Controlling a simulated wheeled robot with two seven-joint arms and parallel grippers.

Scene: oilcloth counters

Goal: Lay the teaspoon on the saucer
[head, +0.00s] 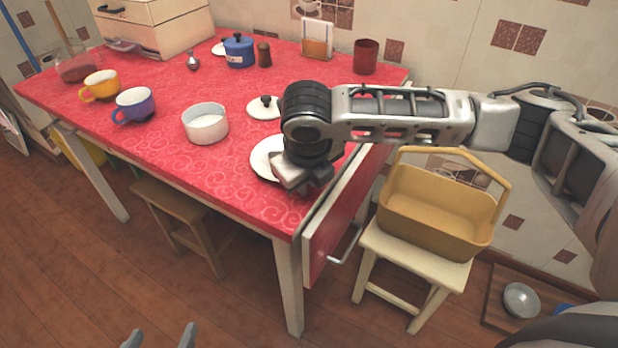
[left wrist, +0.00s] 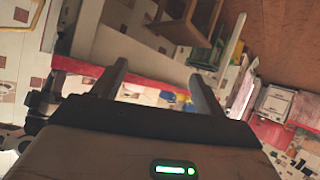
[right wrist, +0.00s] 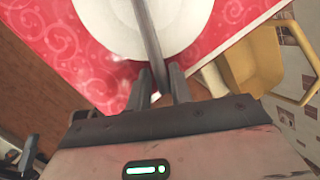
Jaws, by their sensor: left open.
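The white saucer (head: 262,163) lies near the table's front right corner, partly hidden by my right gripper (head: 302,185). In the right wrist view the saucer (right wrist: 190,35) fills the top. The teaspoon (right wrist: 146,30) shows there as a long dark grey strip over the saucer, its near end between my right fingertips (right wrist: 161,72). The fingers are close together on it. Whether the spoon touches the saucer, I cannot tell. The head view hides the spoon. My left gripper (head: 160,338) is open and empty at the bottom edge, away from the table; its fingers (left wrist: 155,82) stand wide apart.
On the red table (head: 165,75) are a white pot (head: 205,124), a lid (head: 262,107), purple (head: 135,104) and yellow mugs (head: 103,85), a blue pot (head: 238,52) and a red cup (head: 366,57). A yellow basket (head: 435,215) stands on a stool right of the table.

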